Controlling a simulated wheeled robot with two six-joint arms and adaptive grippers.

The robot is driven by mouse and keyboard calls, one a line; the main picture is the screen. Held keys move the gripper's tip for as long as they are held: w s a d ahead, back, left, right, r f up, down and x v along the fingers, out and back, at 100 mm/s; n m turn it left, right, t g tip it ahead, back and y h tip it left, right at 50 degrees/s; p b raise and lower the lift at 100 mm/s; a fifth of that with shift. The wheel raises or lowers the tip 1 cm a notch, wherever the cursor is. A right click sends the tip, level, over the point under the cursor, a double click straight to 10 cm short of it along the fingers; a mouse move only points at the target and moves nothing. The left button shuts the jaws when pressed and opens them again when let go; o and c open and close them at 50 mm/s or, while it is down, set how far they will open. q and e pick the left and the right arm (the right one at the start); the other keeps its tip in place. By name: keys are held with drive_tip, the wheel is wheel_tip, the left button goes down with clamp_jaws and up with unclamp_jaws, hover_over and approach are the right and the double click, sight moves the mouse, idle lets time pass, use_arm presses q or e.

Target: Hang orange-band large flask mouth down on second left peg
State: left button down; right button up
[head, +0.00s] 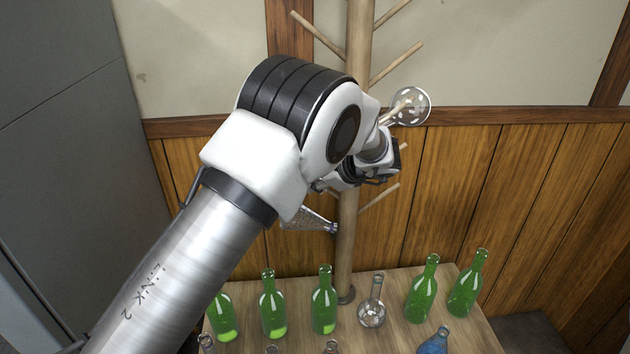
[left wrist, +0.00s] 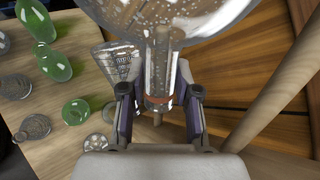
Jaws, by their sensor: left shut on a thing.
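The large round flask (head: 412,105) is mouth down, bulb up, right of the wooden pole (head: 349,225). In the left wrist view the flask (left wrist: 205,20) has an orange band (left wrist: 159,98) on its neck. My left gripper (left wrist: 160,110) is shut on that neck; in the head view the gripper (head: 385,165) is partly hidden by its arm. A wooden peg (left wrist: 158,119) shows through the neck and up into the bulb, so the flask appears to be around it. A peg tip also shows through the bulb in the head view. My right gripper is out of view.
A conical flask (head: 308,220) hangs tilted at the pole's lower left. Bare pegs stick out at upper left (head: 318,36), upper right (head: 397,63) and lower right (head: 379,198). Several green bottles (head: 323,302) and a round clear flask (head: 372,312) stand on the table (head: 393,290).

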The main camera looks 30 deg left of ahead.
use_arm(q)
drive_tip(key=c, duration=0.7)
unclamp_jaws()
drive_tip(key=shift+c, duration=0.2)
drive_tip(key=v, duration=0.8)
drive_tip(key=shift+d, duration=0.1)
